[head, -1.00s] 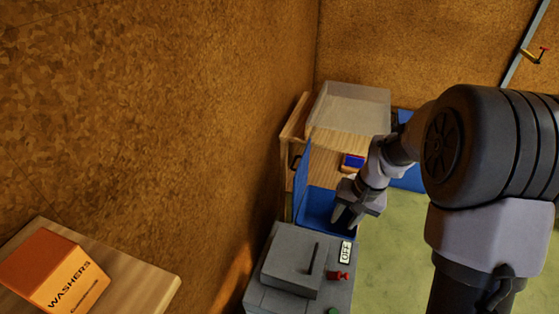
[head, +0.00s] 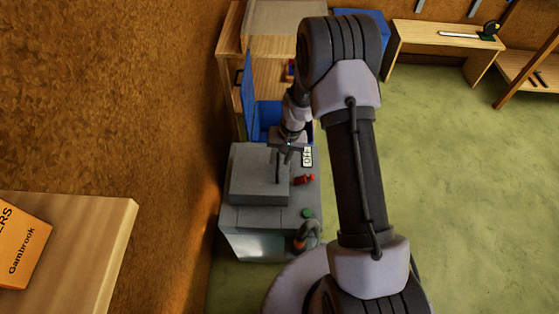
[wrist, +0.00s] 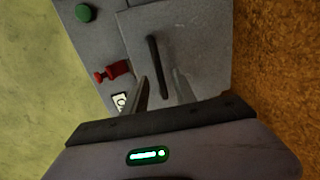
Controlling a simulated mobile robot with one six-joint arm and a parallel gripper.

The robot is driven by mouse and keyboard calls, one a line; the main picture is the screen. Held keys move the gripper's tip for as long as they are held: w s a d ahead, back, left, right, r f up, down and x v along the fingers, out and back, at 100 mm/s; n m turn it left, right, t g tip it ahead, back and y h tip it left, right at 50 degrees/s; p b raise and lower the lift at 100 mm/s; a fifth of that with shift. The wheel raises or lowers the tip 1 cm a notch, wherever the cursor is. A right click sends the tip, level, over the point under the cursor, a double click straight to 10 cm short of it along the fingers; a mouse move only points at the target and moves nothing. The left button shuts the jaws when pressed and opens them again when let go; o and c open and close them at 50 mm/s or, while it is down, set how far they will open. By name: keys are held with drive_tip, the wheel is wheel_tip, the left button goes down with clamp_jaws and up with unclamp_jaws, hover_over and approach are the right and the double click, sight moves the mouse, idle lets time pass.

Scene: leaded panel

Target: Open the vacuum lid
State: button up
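The vacuum machine (head: 240,215) is a grey box, and its raised grey lid (head: 255,180) lies flat and shut on top. A dark bar handle (head: 278,168) stands on the lid; it also shows in the wrist view (wrist: 155,60). My gripper (head: 285,157) is at the handle's far end. In the wrist view my gripper (wrist: 161,82) is open, its two fingers apart, with the near end of the handle appearing between them. I cannot tell whether either finger touches the handle.
Beside the lid are a red latch or knob (wrist: 113,71), a green button (wrist: 84,13) and a small white label (head: 307,156). A blue open bin (head: 268,112) stands behind the machine. A wall is close on the left; open green floor (head: 450,180) lies right.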

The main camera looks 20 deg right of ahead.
drive_tip(key=shift+a+f, duration=0.1)
drive_tip(key=shift+f, duration=0.2)
drive_tip(key=shift+c, duration=0.2)
clamp_jaws()
drive_tip(key=shift+r, duration=0.1)
idle(1.0)
